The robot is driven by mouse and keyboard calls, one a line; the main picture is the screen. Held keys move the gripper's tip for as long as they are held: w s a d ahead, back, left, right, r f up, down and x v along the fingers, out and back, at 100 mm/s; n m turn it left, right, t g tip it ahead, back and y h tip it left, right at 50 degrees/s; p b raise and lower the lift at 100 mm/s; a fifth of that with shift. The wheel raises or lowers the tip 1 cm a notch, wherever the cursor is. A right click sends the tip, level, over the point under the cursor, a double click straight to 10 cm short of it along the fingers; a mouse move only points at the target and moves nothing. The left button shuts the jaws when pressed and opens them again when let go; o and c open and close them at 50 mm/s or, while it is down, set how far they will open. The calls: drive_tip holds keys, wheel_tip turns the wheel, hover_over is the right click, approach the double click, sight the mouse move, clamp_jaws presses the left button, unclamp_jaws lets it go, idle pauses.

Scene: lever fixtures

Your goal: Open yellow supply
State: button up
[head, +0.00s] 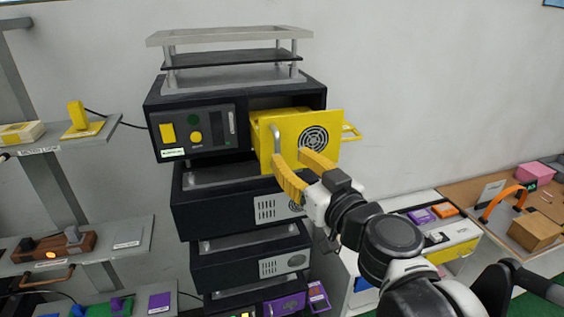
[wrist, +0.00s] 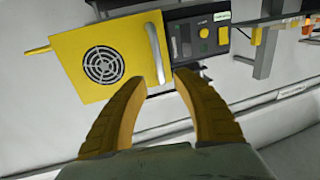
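The yellow supply (head: 327,125) is a yellow box with a flat front panel, a round fan grille and a pale upright handle (head: 276,138) near its left edge. It stands partly out of the top black housing (head: 315,97). In the wrist view the panel (wrist: 75,70) is at upper left, with the handle (wrist: 155,50) at its right edge. My gripper (head: 290,156) is in front of the panel's lower left, close to the handle. Its yellow fingers (wrist: 160,78) are apart, with the handle's near end around the gap between the tips. I cannot tell whether they touch it.
The top housing has a control panel (head: 196,132) with yellow buttons left of the supply. Several black units (head: 245,250) are stacked below. Shelves (head: 70,140) stand at left. A white cabinet (head: 350,270) and a brown table (head: 470,190) are at right.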

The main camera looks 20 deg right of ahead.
drive_tip(key=shift+s+d, duration=0.25)
drive_tip(key=shift+s, duration=1.15)
drive_tip(key=shift+s+d, duration=0.2)
drive_tip(key=shift+s, duration=1.2)
drive_tip(key=shift+f, duration=0.15)
drive_tip(key=s+a+f+n+g+y+b, duration=0.1)
drive_tip(key=a+f+g+b, duration=0.2)
drive_tip(key=f+b, duration=0.95)
drive_tip(key=s+a+f+g+y+b, duration=0.1)
drive_tip(key=a+f+g+b, duration=0.25)
drive_tip(key=f+b, duration=0.9)
drive_tip(key=s+d+f+m+g+h+b, duration=0.1)
drive_tip(key=f+b, duration=0.5)
drive_tip(key=f, duration=0.9)
drive_tip(key=s+d+f+m+g+h+b, duration=0.1)
drive_tip(key=s+d+f+g+h+b, duration=0.2)
drive_tip(key=f, duration=1.2)
drive_tip(key=d+b, duration=0.2)
drive_tip(key=b, duration=0.2)
drive_tip(key=shift+f+m+h, duration=0.15)
drive_tip(key=shift+m+h, duration=0.25)
drive_tip(key=shift+s, duration=0.1)
